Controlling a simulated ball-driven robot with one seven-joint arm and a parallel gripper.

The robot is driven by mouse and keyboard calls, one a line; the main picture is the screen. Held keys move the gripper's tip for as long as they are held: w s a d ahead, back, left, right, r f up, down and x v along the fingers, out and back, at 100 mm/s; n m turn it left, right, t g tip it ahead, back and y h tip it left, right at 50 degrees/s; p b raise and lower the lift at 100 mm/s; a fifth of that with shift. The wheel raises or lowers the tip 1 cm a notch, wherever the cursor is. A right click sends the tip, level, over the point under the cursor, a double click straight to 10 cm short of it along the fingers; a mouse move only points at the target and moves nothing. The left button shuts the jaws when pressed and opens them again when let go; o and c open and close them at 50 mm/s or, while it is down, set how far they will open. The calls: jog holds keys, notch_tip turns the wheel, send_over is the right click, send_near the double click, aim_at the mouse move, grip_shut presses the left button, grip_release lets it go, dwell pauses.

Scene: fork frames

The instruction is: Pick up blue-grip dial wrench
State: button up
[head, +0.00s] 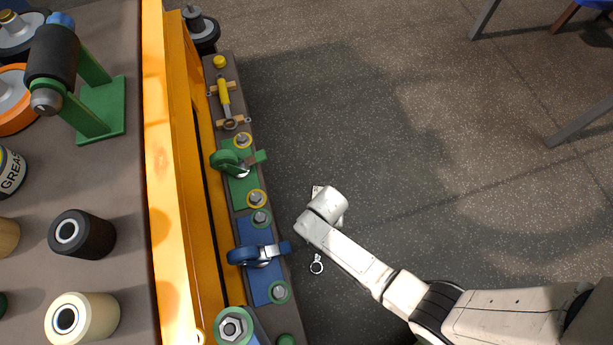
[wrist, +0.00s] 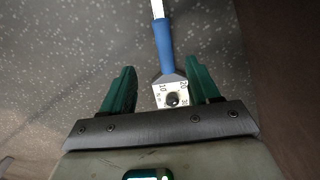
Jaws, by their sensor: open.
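The blue-grip dial wrench (wrist: 165,48) shows in the wrist view, with a blue handle, a metal shaft at the top and a pale square dial plate at its lower end. It appears to lie on the grey speckled floor. My gripper (wrist: 160,68) is open, its two green fingers on either side of the wrench in the picture; I cannot tell how far above it they are. In the head view my arm's end hides the blue handle and my fingers. A small metal ring end (head: 317,264) on the floor below my arm may be part of the wrench.
A long low rail (head: 281,312) with green and blue caster plates runs left of my arm, beside an orange-yellow beam (head: 168,200). A worktop (head: 110,185) with rollers and a grease can stands further left. The floor (head: 440,120) to the right is mostly clear.

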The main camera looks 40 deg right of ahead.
jog(key=f+b, duration=0.1)
jog(key=f, duration=0.1)
jog(key=f+b, duration=0.2)
jog(key=f, duration=0.1)
jog(key=shift+w+a+f, duration=0.25)
jog(key=shift+w+f, duration=0.1)
jog(key=f+b, duration=0.2)
jog(key=f, duration=0.1)
jog(key=f+b, duration=0.3)
jog(key=shift+s, duration=0.2)
jog(key=shift+r, duration=0.15)
grip_shut()
